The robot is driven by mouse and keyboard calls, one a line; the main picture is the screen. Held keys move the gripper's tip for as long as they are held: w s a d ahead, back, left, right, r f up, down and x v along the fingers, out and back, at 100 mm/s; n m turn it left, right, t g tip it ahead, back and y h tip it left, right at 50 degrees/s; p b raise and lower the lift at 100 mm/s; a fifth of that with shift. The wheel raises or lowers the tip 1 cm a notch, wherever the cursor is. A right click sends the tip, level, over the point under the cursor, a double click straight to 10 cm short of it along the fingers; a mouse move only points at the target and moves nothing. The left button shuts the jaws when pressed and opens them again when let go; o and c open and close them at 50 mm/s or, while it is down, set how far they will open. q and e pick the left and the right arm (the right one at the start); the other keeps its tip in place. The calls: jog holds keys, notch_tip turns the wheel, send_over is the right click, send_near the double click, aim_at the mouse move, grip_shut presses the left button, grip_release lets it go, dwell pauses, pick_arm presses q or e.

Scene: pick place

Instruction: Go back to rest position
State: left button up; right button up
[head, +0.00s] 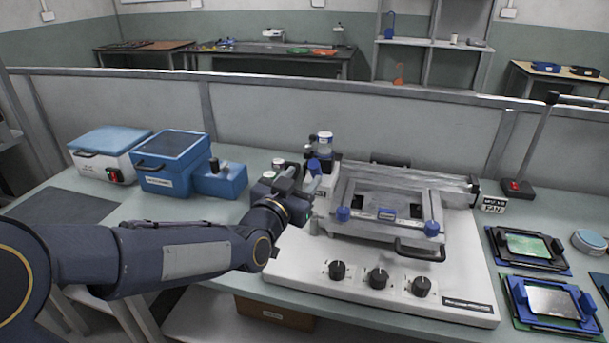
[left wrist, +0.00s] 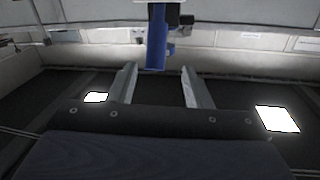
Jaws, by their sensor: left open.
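My left arm comes in from the left in the head view and reaches over the bench. My left gripper (head: 311,188) is beside the left end of the white machine (head: 300,265), near its small bottles. In the left wrist view my left gripper (left wrist: 160,85) shows two grey fingers apart with nothing between their tips. A blue post-like part (left wrist: 156,45) shows beyond the fingers there; I cannot tell how far off it is. My right gripper is in neither view.
Blue boxes (head: 173,158) and a white box with a blue lid (head: 108,150) stand at the back left. Framed plates (head: 528,247) lie at the right by a stand (head: 517,188). A low partition (head: 270,120) runs behind the bench. A dark mat (head: 62,206) is bare.

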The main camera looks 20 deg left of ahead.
pick_arm(q)
jog(key=s+a+f+n+g+p, duration=0.1)
jog(key=s+g+p, duration=0.2)
jog(key=s, duration=0.7)
jog(key=s+a+f+n+g+p, duration=0.1)
jog(key=s+g, duration=0.4)
jog(key=s, duration=0.5)
jog(key=s+a+f+n+g+h+p, duration=0.1)
jog(key=s+g+p, duration=0.3)
jog(key=s, duration=0.7)
jog(key=shift+a+f+n+p, duration=0.35)
jog(key=shift+f+n+p, duration=0.25)
jog(key=shift+n, duration=0.3)
